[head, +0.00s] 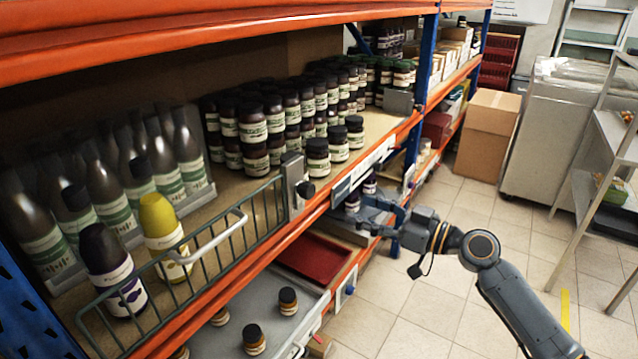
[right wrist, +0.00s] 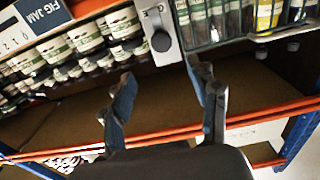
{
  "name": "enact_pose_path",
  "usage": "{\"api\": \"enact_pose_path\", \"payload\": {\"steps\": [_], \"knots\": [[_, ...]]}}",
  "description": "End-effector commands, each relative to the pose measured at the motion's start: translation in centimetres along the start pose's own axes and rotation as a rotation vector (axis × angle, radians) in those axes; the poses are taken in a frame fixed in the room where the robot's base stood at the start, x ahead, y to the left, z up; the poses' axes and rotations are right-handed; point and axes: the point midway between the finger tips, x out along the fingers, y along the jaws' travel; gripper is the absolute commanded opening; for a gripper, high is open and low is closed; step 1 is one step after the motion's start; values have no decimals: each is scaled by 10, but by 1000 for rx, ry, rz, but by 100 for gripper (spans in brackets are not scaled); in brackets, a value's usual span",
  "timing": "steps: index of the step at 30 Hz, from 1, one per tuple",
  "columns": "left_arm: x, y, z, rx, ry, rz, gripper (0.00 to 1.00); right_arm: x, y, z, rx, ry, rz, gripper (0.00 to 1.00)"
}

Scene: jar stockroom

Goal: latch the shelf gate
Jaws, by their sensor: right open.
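The green wire shelf gate (head: 225,258) stands along the front edge of the shelf, before the bottles, with a white bar handle (head: 205,243). Its right end is at a grey latch plate (head: 293,180) with a dark knob (head: 306,190). In the right wrist view the plate (right wrist: 153,18) and knob (right wrist: 161,41) show at the top, just beyond my fingertips. I cannot tell how the latch sits. My right gripper (head: 362,212) is open and empty, to the right of the knob, apart from it; its spread fingers show in the wrist view (right wrist: 160,76). My left gripper is out of view.
A yellow-topped bottle (head: 163,235) and dark bottles stand behind the gate. Several dark jars (head: 318,155) stand right of the latch. The orange shelf beam (head: 320,210) runs below it. A red tray (head: 315,268) is on the lower level. The aisle floor (head: 400,315) is free.

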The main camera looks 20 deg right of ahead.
Motion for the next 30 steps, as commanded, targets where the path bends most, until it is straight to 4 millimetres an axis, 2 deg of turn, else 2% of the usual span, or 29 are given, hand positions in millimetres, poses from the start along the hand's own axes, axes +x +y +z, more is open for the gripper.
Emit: {"api": "enact_pose_path", "payload": {"steps": [8,12,18,24,30], "knots": [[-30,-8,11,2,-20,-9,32,53,1,-6,2,0,1,60],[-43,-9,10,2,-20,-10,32,84,1,-5,4,0,2,60],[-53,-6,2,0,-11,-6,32,116,1,-2,4,-1,4,60],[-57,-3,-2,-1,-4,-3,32,130,1,1,3,-2,3,60],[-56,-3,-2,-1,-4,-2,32,131,1,2,2,-3,3,60]]}}
